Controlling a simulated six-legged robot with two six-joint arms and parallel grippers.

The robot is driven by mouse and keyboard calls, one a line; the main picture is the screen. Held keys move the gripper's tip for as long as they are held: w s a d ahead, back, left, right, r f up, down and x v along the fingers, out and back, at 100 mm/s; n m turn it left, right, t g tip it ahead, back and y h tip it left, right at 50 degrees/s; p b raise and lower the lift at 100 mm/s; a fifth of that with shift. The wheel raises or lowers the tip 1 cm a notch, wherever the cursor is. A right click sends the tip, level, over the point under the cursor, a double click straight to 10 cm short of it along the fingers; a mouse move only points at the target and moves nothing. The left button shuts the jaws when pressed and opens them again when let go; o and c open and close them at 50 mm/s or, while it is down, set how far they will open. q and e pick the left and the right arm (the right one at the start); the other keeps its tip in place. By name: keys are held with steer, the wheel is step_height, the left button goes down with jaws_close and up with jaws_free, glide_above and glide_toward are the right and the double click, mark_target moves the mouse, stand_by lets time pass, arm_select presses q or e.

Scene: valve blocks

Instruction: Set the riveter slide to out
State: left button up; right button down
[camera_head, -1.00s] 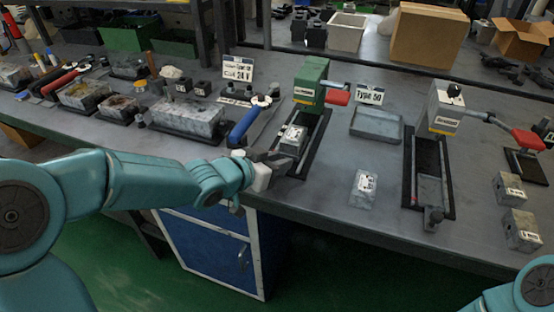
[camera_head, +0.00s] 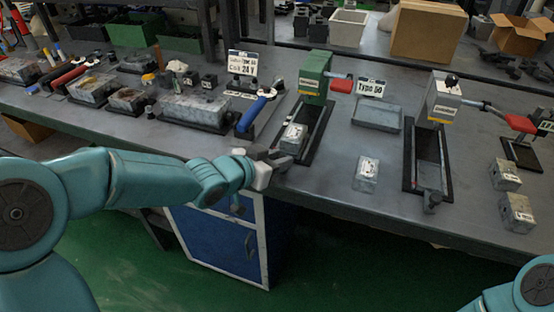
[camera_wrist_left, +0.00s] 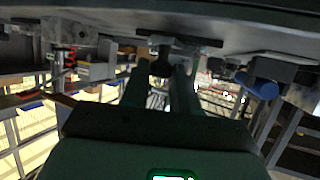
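A green press (camera_head: 315,73) stands on the bench with a black rail (camera_head: 318,133) running to the front edge; a grey metal block (camera_head: 293,138) sits in the rail. A grey press (camera_head: 441,98) with a red-ended lever has a similar rail with a dark knob (camera_head: 433,201) at its front. Which press is the riveter I cannot read. My left gripper (camera_head: 283,160) is at the front end of the green press's rail, below the block. In the left wrist view its fingers (camera_wrist_left: 162,78) are apart, with a dark knob (camera_wrist_left: 161,64) showing between or beyond them; contact is unclear. My right gripper is out of view.
A loose metal block (camera_head: 365,174) lies between the rails, and an empty grey tray (camera_head: 377,118) behind it. A blue-handled tool (camera_head: 251,114) is left of the green press. Two blocks (camera_head: 505,175) (camera_head: 517,212) stand at right. The bench's front edge runs just below my gripper.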

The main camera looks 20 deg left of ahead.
arm_select(q)
steer(key=o, duration=0.3)
steer(key=shift+s, duration=0.3)
steer(key=shift+w+f, duration=0.1)
steer(key=shift+w, duration=0.2)
steer(key=shift+s+a, duration=0.1)
steer(key=shift+s, duration=0.1)
steer(key=shift+p+v, duration=3.05)
steer(key=shift+v, duration=5)
